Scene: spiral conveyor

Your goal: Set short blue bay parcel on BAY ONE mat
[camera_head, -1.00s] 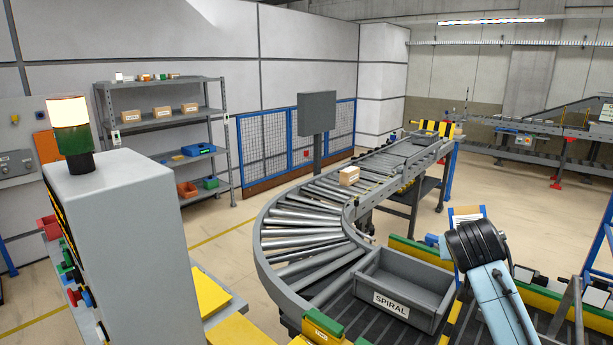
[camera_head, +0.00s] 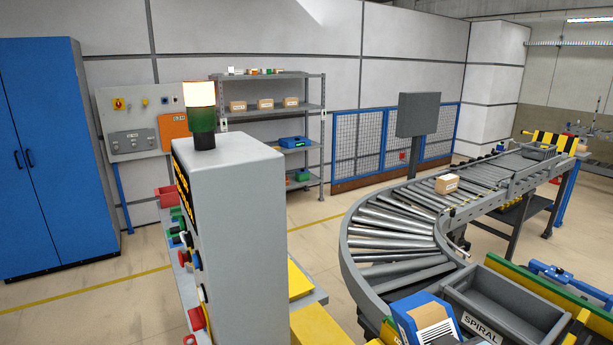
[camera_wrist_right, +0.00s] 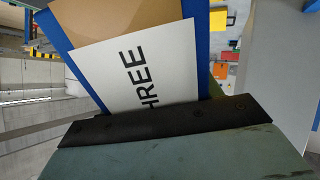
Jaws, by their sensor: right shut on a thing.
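A blue parcel (camera_head: 405,322) with a white label shows at the bottom of the head view, in front of the grey SPIRAL tote. In the right wrist view the parcel (camera_wrist_right: 85,73) shows blue edges, a tan face and a white label reading "HREE", its start hidden. My right gripper (camera_wrist_right: 165,122) is shut on it; in the head view only a dark part shows at the bottom edge. My left gripper is not in view. No mat marked BAY ONE can be read; yellow surfaces (camera_head: 318,328) lie left of the parcel.
The SPIRAL tote (camera_head: 468,290) stands right of the parcel. The curved roller conveyor (camera_head: 352,255) runs behind, carrying a small brown box (camera_head: 447,184). A grey cabinet (camera_head: 245,230) with a lamp (camera_head: 201,115) stands left of the yellow surfaces.

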